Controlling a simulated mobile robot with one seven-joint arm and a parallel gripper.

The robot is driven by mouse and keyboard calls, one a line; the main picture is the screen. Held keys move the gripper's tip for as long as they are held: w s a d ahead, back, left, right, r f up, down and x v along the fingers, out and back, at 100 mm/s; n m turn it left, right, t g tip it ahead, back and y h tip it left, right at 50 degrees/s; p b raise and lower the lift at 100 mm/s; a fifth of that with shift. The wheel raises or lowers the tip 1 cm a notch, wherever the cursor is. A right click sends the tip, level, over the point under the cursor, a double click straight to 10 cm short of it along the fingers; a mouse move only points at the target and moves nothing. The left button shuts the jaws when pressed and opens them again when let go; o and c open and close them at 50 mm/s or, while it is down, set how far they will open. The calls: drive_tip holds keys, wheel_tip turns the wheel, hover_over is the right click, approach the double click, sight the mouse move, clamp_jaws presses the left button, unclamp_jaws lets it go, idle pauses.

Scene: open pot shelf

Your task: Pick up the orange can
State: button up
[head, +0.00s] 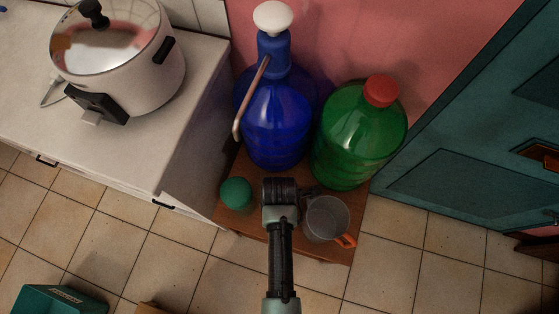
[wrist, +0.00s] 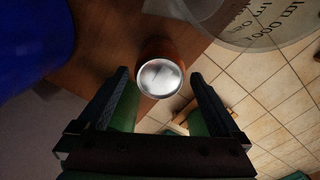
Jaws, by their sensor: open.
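The orange can (wrist: 160,70) shows in the wrist view with its silver round top towards me and a strip of its orange-brown side behind it. It stands on a brown wooden surface (wrist: 105,55). My gripper (wrist: 159,75) is open, with one dark finger on the left of the can and one on the right. The can lies in line with the gap between the fingertips, and nothing is held. How far the fingertips are above it is hard to tell. In the head view my arm hides the can.
A clear jug (head: 325,218) with an orange handle stands close to the right of my arm. A green round object (head: 236,194) is on the left. A blue bottle (head: 274,125) and a green bottle (head: 358,145) stand behind. A white counter with a cooker (head: 145,75) is at left.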

wheel_tip(320, 180, down, 5)
drive_tip(key=shift+f+b, duration=0.2)
drive_tip(key=shift+b, duration=0.4)
drive_tip(key=c, duration=1.2)
